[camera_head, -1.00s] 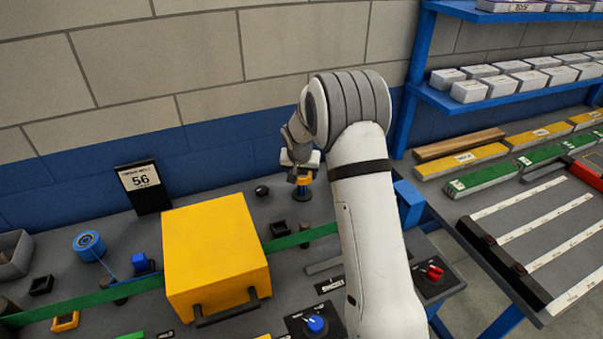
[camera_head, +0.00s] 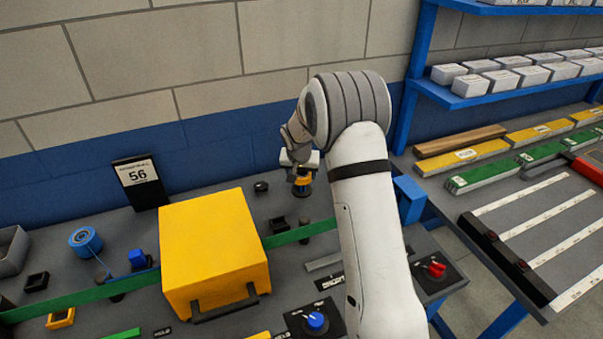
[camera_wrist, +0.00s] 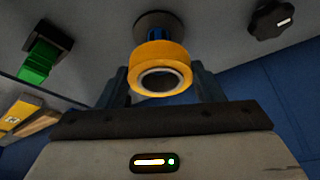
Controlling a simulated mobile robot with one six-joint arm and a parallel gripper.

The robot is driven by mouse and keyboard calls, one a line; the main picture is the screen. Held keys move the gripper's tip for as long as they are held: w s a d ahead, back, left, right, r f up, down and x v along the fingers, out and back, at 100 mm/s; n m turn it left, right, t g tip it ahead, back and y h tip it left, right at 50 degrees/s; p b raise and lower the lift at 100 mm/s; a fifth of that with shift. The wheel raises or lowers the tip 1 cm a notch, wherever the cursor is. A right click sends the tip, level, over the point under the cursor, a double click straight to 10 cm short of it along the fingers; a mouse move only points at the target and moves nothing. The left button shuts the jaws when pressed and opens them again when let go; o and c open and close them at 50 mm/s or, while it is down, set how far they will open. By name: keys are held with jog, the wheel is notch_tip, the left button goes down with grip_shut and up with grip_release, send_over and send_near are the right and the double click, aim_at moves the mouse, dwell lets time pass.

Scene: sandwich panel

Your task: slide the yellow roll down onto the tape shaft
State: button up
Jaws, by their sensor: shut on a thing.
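The yellow roll (camera_head: 304,180) is a short ring held in my gripper (camera_head: 303,172). In the wrist view the roll (camera_wrist: 165,53) sits between the two blue fingers of my gripper (camera_wrist: 161,76), and its pale inner rim and hole face the camera. The tape shaft (camera_wrist: 157,33) shows as a blue stub between the roll and its round dark base (camera_wrist: 152,18). The roll is in line with the shaft. The roll hides most of the shaft, so I cannot tell how far it is around it.
A large yellow box (camera_head: 212,245) stands left of my arm, on a green strip (camera_head: 80,303). A blue roll (camera_head: 85,241) is at the left. A black knob (camera_wrist: 273,18) and a green block (camera_wrist: 38,62) are near the shaft. The wall is close behind.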

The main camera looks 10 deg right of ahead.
aim_at(301, 191)
jog(key=shift+f, duration=0.1)
jog(key=shift+f+b, duration=2.05)
jog(key=shift+b, duration=0.1)
jog(key=o, duration=1.1)
jog(key=shift+r, duration=0.15)
notch_tip(301, 191, up, 9)
jog(key=p, duration=0.4)
jog(key=shift+r, duration=0.2)
